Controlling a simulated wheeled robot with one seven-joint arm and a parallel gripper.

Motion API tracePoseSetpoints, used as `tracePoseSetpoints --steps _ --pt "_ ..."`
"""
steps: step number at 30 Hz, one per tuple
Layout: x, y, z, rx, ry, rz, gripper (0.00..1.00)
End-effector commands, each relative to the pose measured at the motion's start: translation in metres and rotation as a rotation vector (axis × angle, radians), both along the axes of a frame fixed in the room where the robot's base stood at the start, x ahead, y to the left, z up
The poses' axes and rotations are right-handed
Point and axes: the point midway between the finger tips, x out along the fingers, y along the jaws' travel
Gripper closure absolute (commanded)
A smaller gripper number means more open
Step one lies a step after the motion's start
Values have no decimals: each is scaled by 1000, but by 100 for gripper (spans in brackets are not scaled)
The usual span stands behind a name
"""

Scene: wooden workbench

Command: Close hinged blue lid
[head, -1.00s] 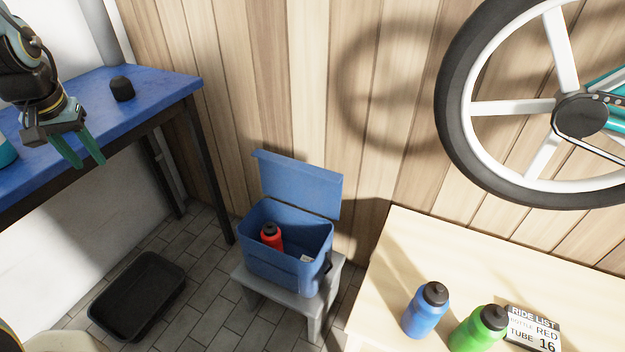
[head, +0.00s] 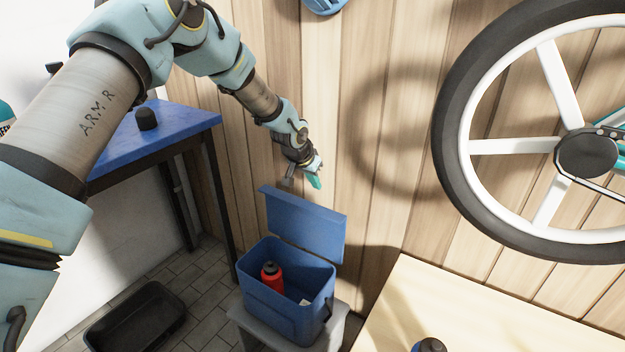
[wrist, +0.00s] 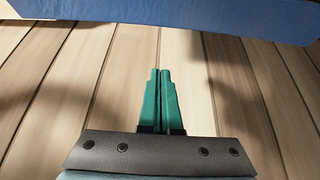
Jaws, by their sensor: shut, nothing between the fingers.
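The blue lid (head: 304,226) stands open and upright at the back of the blue box (head: 280,306), near the wooden wall. The lid's edge also shows across the top of the wrist view (wrist: 210,14). A red bottle with a black cap (head: 272,279) stands inside the box. My gripper (head: 315,181) is above the lid's top edge, close to the wall, and appears apart from the lid. In the wrist view its two green fingers (wrist: 161,100) are together with nothing between them.
The box sits on a grey stool (head: 338,325). A blue workbench (head: 180,130) with a black object (head: 146,119) is at left. A black tray (head: 135,318) lies on the floor. A light wooden table (head: 450,305) is at right, below a bicycle wheel (head: 452,150).

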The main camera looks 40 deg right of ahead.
Motion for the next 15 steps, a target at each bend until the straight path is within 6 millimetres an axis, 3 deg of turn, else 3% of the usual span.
tracePoseSetpoints --steps 10,15 --pt "6 -25 -48 1 1 1 100" --pt "2 -6 -49 3 0 0 100"
